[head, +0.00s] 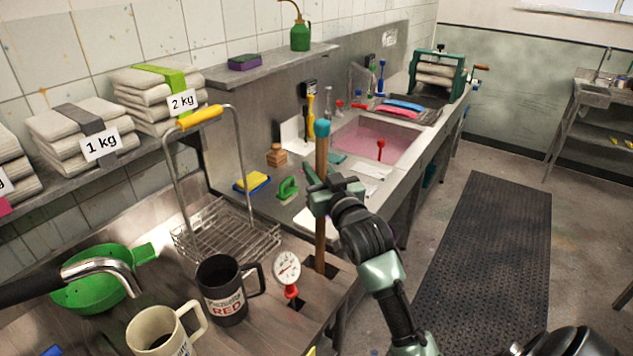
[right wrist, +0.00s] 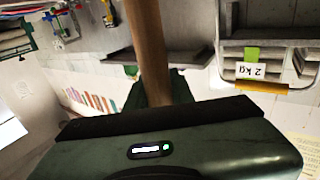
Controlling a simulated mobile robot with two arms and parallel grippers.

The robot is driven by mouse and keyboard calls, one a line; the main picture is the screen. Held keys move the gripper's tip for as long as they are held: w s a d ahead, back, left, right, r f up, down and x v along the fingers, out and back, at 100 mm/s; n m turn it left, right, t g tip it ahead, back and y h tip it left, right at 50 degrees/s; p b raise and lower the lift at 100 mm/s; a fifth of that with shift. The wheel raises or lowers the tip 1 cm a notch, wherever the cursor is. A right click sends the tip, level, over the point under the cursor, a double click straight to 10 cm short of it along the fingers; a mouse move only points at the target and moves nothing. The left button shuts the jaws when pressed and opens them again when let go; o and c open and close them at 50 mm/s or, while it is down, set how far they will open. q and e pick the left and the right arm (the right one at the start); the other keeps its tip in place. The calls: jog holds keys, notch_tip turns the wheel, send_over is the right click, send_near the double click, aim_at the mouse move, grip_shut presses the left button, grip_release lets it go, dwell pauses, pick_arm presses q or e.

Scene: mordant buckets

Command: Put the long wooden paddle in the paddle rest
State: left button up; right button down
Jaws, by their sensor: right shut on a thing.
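The long wooden paddle (head: 321,235) stands nearly upright, with a teal band at its top. My right gripper (head: 322,192) is shut on its shaft below the teal end. The shaft also shows in the right wrist view (right wrist: 147,45), rising from my right gripper (right wrist: 160,100). The paddle's lower end is at a dark square opening in the steel worktop's front right corner, which appears to be the paddle rest (head: 333,270). I cannot tell how deep the end reaches. My left gripper is not in view.
A dial thermometer (head: 287,268) stands just left of the paddle, near a dark mug (head: 222,292) and a cream mug (head: 160,332). A wire basket (head: 225,240) with a tall yellow-topped handle is behind. A pink-filled sink (head: 375,140) lies farther back. The floor at right is open.

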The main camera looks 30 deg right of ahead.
notch_tip(320, 180, down, 4)
jog(key=shift+r, duration=0.2)
jog(key=shift+f, duration=0.1)
jog(key=c, duration=1.2)
grip_release()
jog(key=shift+f, duration=0.1)
jog(key=b+v, duration=0.3)
jog(key=v, duration=0.9)
